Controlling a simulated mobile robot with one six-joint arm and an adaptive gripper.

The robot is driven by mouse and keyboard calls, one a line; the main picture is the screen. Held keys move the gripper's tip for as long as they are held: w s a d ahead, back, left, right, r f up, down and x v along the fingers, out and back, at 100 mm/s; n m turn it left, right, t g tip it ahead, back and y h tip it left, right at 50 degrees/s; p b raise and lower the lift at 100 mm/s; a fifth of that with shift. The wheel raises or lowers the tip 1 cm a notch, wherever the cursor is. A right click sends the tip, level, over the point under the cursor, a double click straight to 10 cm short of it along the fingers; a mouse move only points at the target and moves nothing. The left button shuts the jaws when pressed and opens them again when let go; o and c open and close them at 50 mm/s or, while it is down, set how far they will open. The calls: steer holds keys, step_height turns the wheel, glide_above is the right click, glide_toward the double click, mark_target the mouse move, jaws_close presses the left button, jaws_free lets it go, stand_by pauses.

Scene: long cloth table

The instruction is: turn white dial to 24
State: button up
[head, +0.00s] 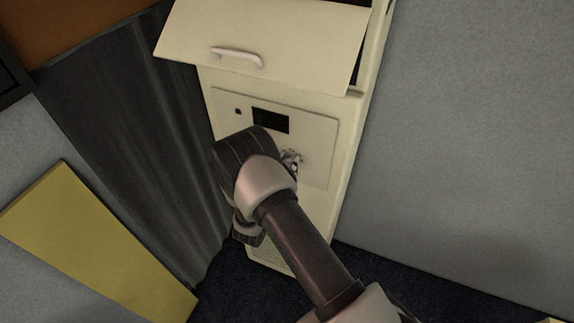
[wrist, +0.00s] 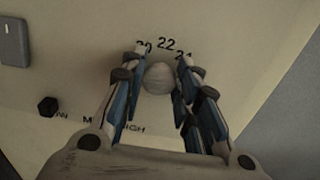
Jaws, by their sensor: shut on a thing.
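The white dial (wrist: 158,78) is a round pale knob on the cream panel, seen in the wrist view. Printed numbers arc above it: 22 in the middle, with what look like 20 and 24 partly covered by my fingertips. My gripper (wrist: 161,64) has one finger on each side of the dial and is shut on it. No pointer mark on the dial can be made out, so its setting cannot be read. In the head view my gripper (head: 290,159) is partly visible at the panel, and my arm hides the dial.
The cream cabinet (head: 348,150) has a dark display (head: 270,120) and a raised flap (head: 290,40) with a handle above. A black knob (wrist: 47,106) and a grey switch (wrist: 13,42) are left of the dial. A dark curtain (head: 130,130) hangs left; a grey wall is right.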

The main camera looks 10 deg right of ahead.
steer(key=shift+m+b, duration=0.4)
steer(key=shift+b, duration=0.15)
steer(key=m+b, duration=0.3)
steer(key=b, duration=0.2)
steer(key=shift+f+m, duration=0.2)
steer(key=shift+m, duration=0.2)
steer(key=m+b, duration=0.2)
steer(key=b, duration=0.1)
steer(key=m+b, duration=0.3)
steer(key=b, duration=0.1)
steer(key=shift+s+d+f+m+b, duration=0.1)
steer(key=shift+f+m+b, duration=0.05)
steer(key=shift+m+b, duration=0.15)
steer(key=m+b, duration=0.3)
steer(key=b, duration=0.3)
steer(key=shift+m, duration=0.3)
steer(key=m+b, duration=0.1)
steer(key=b, duration=0.2)
steer(key=m+b, duration=0.2)
steer(key=b, duration=0.1)
steer(key=m+b, duration=0.1)
steer(key=b, duration=0.2)
steer(key=shift+f+m+b, duration=0.25)
steer(key=shift+m+b, duration=0.05)
steer(key=shift+b, duration=0.1)
steer(key=m+b, duration=0.3)
steer(key=b, duration=0.3)
steer(key=m+b, duration=0.2)
steer(key=shift+r+m, duration=0.25)
steer(key=shift+m, duration=1.35)
